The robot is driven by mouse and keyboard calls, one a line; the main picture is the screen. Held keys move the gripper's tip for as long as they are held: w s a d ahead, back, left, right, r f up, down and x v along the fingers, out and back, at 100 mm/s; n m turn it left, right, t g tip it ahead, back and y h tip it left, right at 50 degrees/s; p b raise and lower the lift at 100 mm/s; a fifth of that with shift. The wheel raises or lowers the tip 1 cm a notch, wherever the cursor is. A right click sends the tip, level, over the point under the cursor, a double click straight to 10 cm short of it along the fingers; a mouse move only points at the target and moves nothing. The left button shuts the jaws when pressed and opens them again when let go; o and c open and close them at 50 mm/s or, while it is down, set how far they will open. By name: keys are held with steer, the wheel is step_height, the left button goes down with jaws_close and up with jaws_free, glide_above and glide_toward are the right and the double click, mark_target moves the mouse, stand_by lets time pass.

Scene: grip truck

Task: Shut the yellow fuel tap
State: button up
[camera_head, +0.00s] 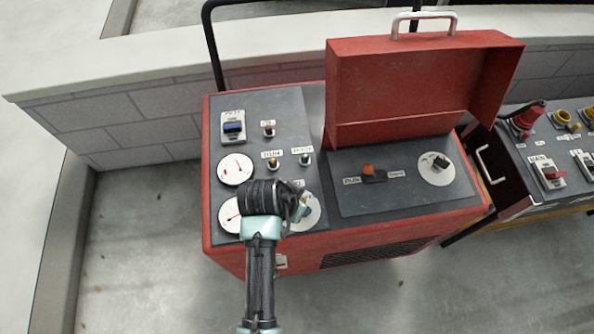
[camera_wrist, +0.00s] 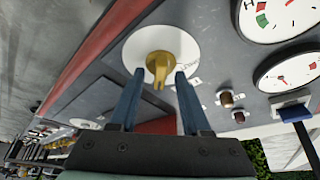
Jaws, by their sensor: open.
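The yellow fuel tap (camera_wrist: 163,58) sits on a round white disc (camera_wrist: 128,50) on the grey panel in the wrist view. Its narrow handle points down the picture, towards my gripper. My gripper (camera_wrist: 160,75) is open, with one blue finger on each side of the tap's handle. I cannot tell whether either finger touches it. In the head view my gripper (camera_head: 299,203) is over the lower right of the left-hand panel. It hides most of the tap, and part of the white disc (camera_head: 311,214) shows beside it.
The red machine (camera_head: 225,262) carries gauges (camera_head: 235,169), a blue switch (camera_head: 233,127) and small toggles left. A raised red lid (camera_head: 420,90) stands behind the right panel, which has an orange switch (camera_head: 369,170) and a dark knob (camera_head: 440,163). Another control unit (camera_head: 550,150) stands right.

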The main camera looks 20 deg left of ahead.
jaws_close()
steer(key=shift+r+p, duration=0.15)
steer(key=shift+p, duration=0.2)
steer(key=n+y+p, duration=0.1)
steer(key=n+p, duration=0.1)
steer(key=n, duration=0.1)
steer(key=shift+d+r+p, duration=0.15)
steer(key=shift+p, duration=0.25)
steer(key=n+y+p, duration=0.1)
steer(key=n, duration=0.1)
steer(key=n+y+p, duration=0.1)
steer(key=n+p, duration=0.1)
steer(key=n, duration=0.1)
steer(key=shift+w+d+g, duration=0.1)
steer(key=shift+g, duration=0.2)
steer(key=n, duration=0.2)
steer(key=n+g+y, duration=0.1)
steer(key=n, duration=0.2)
steer(key=shift+w+d+f+y+p, duration=0.1)
steer(key=shift+f+y+p, duration=0.1)
steer(key=shift+y+p, duration=0.15)
steer(key=shift+w+n+g+y+b, duration=0.1)
steer(key=shift+n+g+y+b, duration=0.3)
steer(key=shift+n, duration=0.85)
steer(key=shift+n+g+h+b, duration=0.1)
steer(key=shift+n+g, duration=0.6)
steer(key=shift+n, duration=0.55)
